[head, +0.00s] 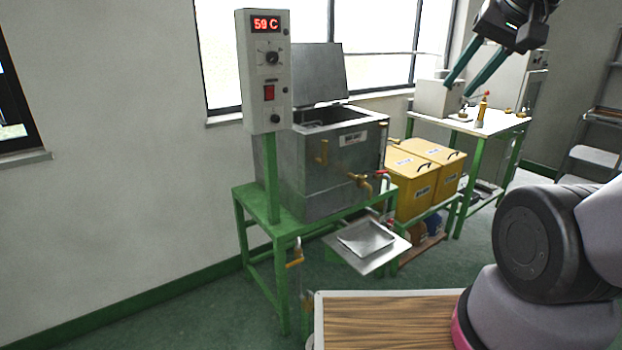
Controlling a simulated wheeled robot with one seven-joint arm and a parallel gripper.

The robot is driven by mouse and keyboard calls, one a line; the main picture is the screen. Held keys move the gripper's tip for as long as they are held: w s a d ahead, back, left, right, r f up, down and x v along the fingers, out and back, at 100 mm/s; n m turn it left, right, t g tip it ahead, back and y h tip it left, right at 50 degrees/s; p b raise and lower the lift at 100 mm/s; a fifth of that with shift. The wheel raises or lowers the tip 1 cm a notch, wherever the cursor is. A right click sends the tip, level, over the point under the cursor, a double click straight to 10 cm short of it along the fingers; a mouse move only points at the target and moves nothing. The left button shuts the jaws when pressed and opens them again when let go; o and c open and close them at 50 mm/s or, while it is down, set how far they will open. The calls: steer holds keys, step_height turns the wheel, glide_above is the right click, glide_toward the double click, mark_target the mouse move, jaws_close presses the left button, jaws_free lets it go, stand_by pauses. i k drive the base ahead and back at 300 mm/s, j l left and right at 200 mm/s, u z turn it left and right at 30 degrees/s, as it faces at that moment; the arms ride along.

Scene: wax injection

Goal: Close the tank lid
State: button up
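The grey metal tank (335,170) stands on a green frame left of the middle in the head view. Its lid (318,72) is raised at the back, tilted up near upright, and the tank's top opening shows in front of it. The control box partly hides the lid's left side. My gripper (456,90) is at the upper right, well to the right of the lid and apart from it. Its two green fingers are spread and nothing shows between them.
A control box (264,70) reading 59 C stands on a green post before the tank. Yellow bins (412,185) sit right of it. A white table (505,122) with small items is behind them. A metal tray (366,240) juts out below the tank. A wood-topped surface (385,322) is in front.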

mark_target(319, 69)
steer(key=j+z, duration=0.2)
steer(key=j, duration=0.45)
steer(key=j+z, duration=0.2)
steer(key=j, duration=0.45)
steer(key=i+j+z, duration=0.1)
steer(key=j, duration=0.25)
steer(key=i+j+z, duration=0.1)
steer(key=j, duration=0.3)
steer(key=i+j+z, duration=0.1)
steer(key=j, duration=0.25)
steer(key=i+j+z, duration=0.1)
steer(key=j, duration=0.3)
steer(key=i+j, duration=0.15)
steer(key=j, duration=0.25)
steer(key=i+j, duration=0.1)
steer(key=j, duration=0.3)
steer(key=k+j+u, duration=0.1)
steer(key=u, duration=0.4)
steer(key=k+j+u, duration=0.1)
steer(key=u, duration=0.4)
steer(key=l+u, duration=0.25)
steer(key=i, duration=0.05)
